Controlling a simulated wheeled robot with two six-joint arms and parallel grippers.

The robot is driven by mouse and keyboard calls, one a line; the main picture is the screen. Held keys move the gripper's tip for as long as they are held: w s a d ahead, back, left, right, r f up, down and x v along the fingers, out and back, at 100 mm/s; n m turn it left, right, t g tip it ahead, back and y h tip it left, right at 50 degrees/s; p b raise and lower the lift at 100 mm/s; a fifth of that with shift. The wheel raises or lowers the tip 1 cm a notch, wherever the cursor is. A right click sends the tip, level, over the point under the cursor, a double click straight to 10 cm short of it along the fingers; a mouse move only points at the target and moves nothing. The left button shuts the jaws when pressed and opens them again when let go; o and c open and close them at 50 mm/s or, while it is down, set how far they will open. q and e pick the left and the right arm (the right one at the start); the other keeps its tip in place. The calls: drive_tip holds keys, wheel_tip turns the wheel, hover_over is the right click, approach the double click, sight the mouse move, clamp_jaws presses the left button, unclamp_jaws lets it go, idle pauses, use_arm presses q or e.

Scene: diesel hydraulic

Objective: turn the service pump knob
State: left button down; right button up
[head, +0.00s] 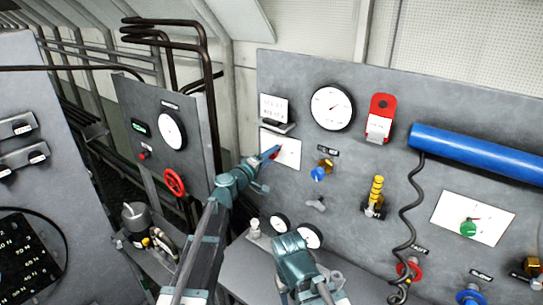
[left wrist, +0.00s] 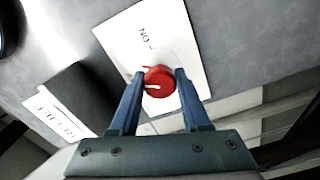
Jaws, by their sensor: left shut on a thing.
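A round red knob (left wrist: 160,80) with a white pointer mark sits on a white plate (left wrist: 187,45) in the left wrist view. The plate carries a short marking beside the knob that looks like "ON". In the head view the plate (head: 291,152) is on the grey wall panel, below a small sign. My left gripper (head: 272,153) reaches up to it and largely covers the knob. In the left wrist view its two blue fingers (left wrist: 158,90) are on either side of the knob, shut on it. My right arm shows at the lower middle, but its fingers are not visible.
A blue knob (head: 319,173), a round gauge (head: 332,108) and a red tag (head: 381,105) are to the right on the panel. A red handwheel (head: 175,183) is on the left cabinet. A dark bracket with a sign (left wrist: 75,95) lies close to the left fingers.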

use_arm(q)
drive_tip(key=n, duration=0.5)
drive_tip(key=shift+n, duration=0.4)
idle(0.4)
drive_tip(key=shift+c, duration=1.9)
unclamp_jaws()
drive_tip(key=v, duration=1.4)
